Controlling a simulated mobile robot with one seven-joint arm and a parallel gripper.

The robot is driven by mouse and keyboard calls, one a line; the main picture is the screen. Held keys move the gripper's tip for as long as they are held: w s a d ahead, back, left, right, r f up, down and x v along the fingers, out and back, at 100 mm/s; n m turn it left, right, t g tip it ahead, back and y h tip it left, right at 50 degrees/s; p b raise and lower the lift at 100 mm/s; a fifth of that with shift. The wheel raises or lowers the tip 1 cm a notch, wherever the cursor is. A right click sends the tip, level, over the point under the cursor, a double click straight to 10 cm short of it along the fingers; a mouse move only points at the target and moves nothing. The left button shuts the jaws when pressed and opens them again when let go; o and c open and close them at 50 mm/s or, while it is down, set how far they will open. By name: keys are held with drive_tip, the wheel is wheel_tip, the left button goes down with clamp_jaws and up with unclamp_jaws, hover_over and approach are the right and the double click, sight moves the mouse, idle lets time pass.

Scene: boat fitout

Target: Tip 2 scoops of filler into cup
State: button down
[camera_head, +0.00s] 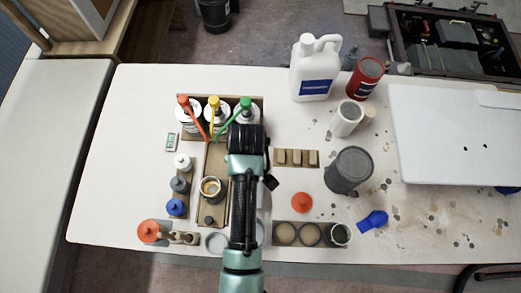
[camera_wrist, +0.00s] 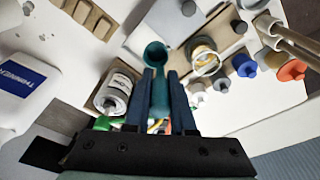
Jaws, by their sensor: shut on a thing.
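My gripper (camera_wrist: 160,92) is shut on a teal scoop (camera_wrist: 155,54) in the wrist view, its round bowl beyond the fingertips. A small open cup (camera_head: 211,188) with tan or yellowish contents stands in a shallow brown tray (camera_head: 213,160). The cup also shows in the wrist view (camera_wrist: 205,58), right of the scoop bowl and apart from it in the picture. In the head view my arm hides the scoop. White tins (camera_head: 188,119) with orange, yellow and green handles stand at the tray's far end.
A white jug (camera_head: 315,72), red can (camera_head: 366,78) and dark grey pot (camera_head: 348,170) stand right of my arm. Small capped bottles (camera_head: 179,185) line the left. A holder with round wells (camera_head: 285,234) lies at the near edge. Free tabletop lies at far left.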

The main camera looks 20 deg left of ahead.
drive_tip(key=s+a+n+p, duration=0.1)
drive_tip(key=s+a+n, duration=0.3)
drive_tip(key=n, duration=0.8)
drive_tip(key=s+a+f+n+p, duration=0.1)
drive_tip(key=s+a+n, duration=0.3)
drive_tip(key=n, duration=0.7)
drive_tip(key=shift+a+n, duration=0.35)
drive_tip(key=shift+n, duration=0.05)
